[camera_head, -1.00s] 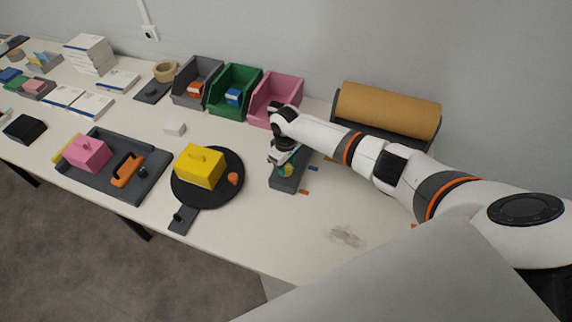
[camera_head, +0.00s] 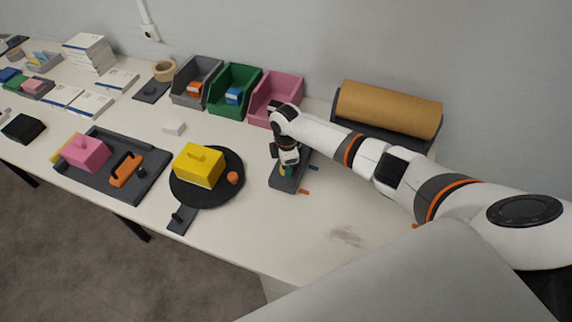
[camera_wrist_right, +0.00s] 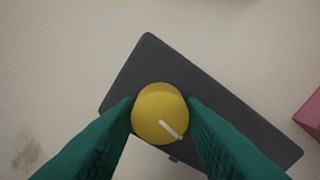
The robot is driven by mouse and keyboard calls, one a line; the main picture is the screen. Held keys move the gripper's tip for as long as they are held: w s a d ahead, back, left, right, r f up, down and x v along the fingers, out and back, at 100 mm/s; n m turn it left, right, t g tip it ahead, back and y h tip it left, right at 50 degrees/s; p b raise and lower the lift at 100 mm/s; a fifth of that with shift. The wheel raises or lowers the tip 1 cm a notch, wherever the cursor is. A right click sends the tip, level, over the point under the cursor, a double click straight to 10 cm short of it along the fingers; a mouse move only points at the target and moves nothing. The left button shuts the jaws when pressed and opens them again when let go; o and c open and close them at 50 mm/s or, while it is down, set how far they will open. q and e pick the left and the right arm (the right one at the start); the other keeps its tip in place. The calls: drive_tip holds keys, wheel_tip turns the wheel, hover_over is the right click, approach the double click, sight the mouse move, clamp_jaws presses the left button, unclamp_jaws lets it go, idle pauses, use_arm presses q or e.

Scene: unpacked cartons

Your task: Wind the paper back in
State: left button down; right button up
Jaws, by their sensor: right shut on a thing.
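The brown paper roll (camera_head: 388,108) lies in a dark holder at the back right, against the wall. No loose sheet shows hanging from it. My right gripper (camera_head: 287,168) is over a dark grey base plate (camera_head: 287,184) on the table, in front of the pink bin. In the right wrist view its green fingers are shut on a round yellow knob (camera_wrist_right: 158,112) from both sides. The knob has a white line on top, slanting to the lower right. A small blue mark (camera_wrist_right: 173,158) shows beside the plate. My left gripper is not in view.
The pink bin (camera_head: 276,97) stands just behind the plate. A black turntable (camera_head: 233,192) with a yellow block (camera_head: 199,166) is to the left. The table's front right is bare except for a smudge (camera_head: 346,236).

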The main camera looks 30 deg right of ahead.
drive_tip(key=shift+n, duration=1)
drive_tip(key=shift+w, duration=0.1)
drive_tip(key=o, duration=1)
drive_tip(key=shift+r, duration=0.15)
wheel_tip(320, 180, up, 12)
drive_tip(key=b, duration=0.2)
drive_tip(key=shift+b, duration=0.3)
